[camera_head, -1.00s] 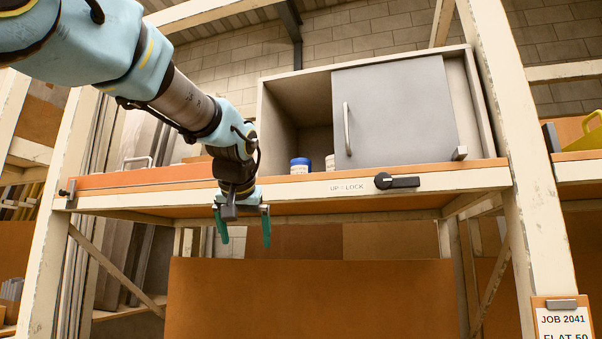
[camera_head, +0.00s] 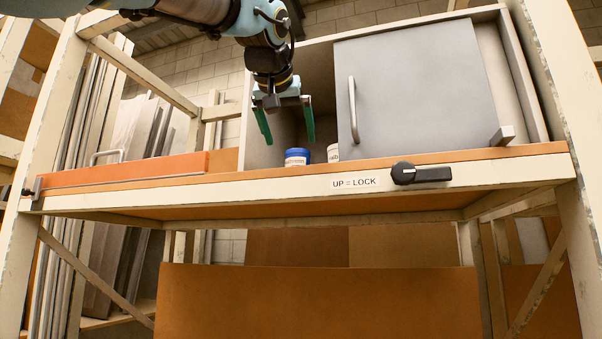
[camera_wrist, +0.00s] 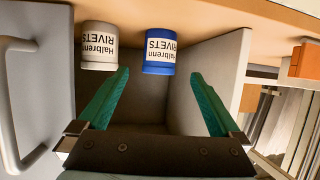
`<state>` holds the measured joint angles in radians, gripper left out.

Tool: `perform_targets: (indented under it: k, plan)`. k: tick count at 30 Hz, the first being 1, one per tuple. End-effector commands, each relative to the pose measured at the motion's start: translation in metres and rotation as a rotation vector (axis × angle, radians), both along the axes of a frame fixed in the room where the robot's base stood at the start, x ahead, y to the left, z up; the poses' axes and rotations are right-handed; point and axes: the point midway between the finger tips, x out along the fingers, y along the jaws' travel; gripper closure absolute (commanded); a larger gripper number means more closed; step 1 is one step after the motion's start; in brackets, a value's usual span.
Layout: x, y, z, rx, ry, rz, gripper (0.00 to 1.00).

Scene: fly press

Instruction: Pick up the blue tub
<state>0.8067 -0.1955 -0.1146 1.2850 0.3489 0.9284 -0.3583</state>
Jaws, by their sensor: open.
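The blue tub (camera_head: 297,157) has a white label and stands in the open left part of the grey cabinet (camera_head: 258,125), near the shelf's front. In the wrist view the blue tub (camera_wrist: 160,52) appears upside down, beyond and between my fingertips, its label reading "Halbrenn RIVETS". My gripper (camera_head: 287,140) is open and empty, its green fingers pointing down in front of the cabinet opening, just above the tub in the picture. In the wrist view my gripper (camera_wrist: 160,75) shows both fingers apart, touching nothing.
A white tub (camera_wrist: 99,46) stands beside the blue one, partly behind the grey sliding door (camera_head: 420,90) in the head view. The door has a bar handle (camera_head: 353,110). A black lever (camera_head: 420,174) labelled "UP = LOCK" sits on the shelf's front edge. An orange bar (camera_head: 125,171) lies left.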

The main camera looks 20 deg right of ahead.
Motion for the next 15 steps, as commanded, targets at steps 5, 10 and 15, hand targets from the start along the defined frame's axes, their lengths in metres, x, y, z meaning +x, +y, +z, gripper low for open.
perform_targets:
  k: [5,10,15]
  plan:
    - [0.011,-0.008,-0.003,0.001,-0.001,0.000,0.00]
    - [0.031,-0.022,-0.013,0.001,-0.001,0.000,0.00]
    - [0.041,-0.029,-0.020,-0.001,-0.001,-0.001,0.00]
